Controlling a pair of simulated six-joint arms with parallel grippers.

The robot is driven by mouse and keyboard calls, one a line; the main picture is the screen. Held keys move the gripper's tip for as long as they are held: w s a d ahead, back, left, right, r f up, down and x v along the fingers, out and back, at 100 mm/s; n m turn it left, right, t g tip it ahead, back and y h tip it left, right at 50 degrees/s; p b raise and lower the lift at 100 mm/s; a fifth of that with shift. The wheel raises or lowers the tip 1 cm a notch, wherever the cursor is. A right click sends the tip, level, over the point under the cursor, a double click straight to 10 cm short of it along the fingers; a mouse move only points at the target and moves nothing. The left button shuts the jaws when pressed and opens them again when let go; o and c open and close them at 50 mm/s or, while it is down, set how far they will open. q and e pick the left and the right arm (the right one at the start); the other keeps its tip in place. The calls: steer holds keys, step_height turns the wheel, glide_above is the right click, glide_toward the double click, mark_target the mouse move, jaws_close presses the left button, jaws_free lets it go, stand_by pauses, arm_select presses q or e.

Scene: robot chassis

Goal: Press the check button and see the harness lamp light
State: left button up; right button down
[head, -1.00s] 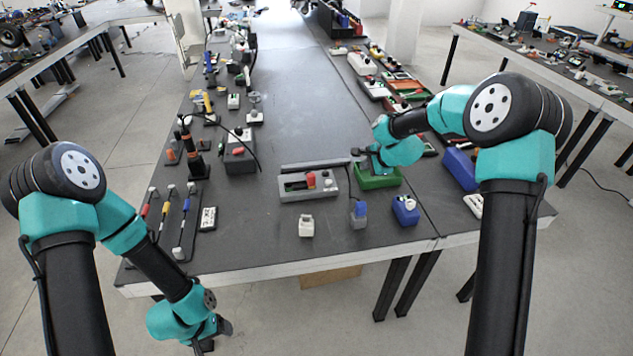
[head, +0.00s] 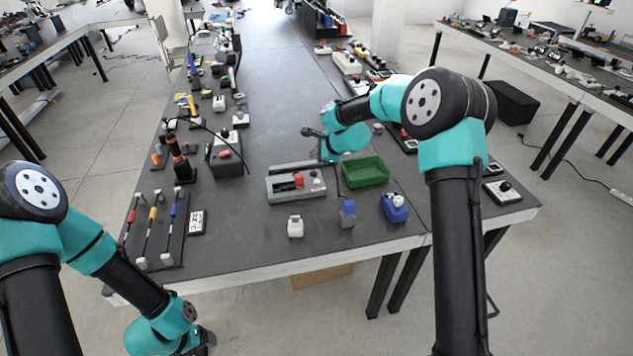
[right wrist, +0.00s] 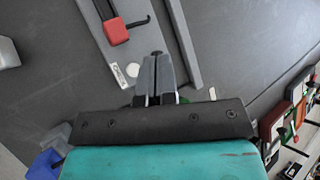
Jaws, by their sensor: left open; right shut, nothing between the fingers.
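A grey box (head: 283,193) with a red knob (head: 299,180) lies near the table's front. In the right wrist view the box (right wrist: 172,30) shows a red block (right wrist: 116,31), a white round spot (right wrist: 132,70) that may be the check button, and a small label. My right gripper (head: 309,132) is shut and empty, above and beyond the box; its fingertips (right wrist: 157,56) appear beside the white spot, with no contact visible. The harness board (head: 157,225) with red, yellow and blue connectors lies at left. I cannot pick out a lit lamp. My left gripper (head: 208,340) is open, low before the table.
A green tray (head: 366,172) stands right of the box. A white bottle (head: 295,227), a blue-grey container (head: 347,213) and a blue container (head: 394,207) stand along the front. A dark box with a red button (head: 226,155) and a cable stands behind left. The table's middle is clear.

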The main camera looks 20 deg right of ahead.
mark_target(317, 182)
steer(key=shift+f, duration=4.2)
steer(key=shift+f, duration=0.15)
steer(key=shift+f, duration=0.25)
steer(key=shift+f, duration=0.45)
steer(key=shift+r, duration=0.9)
steer(key=shift+r, duration=2.45)
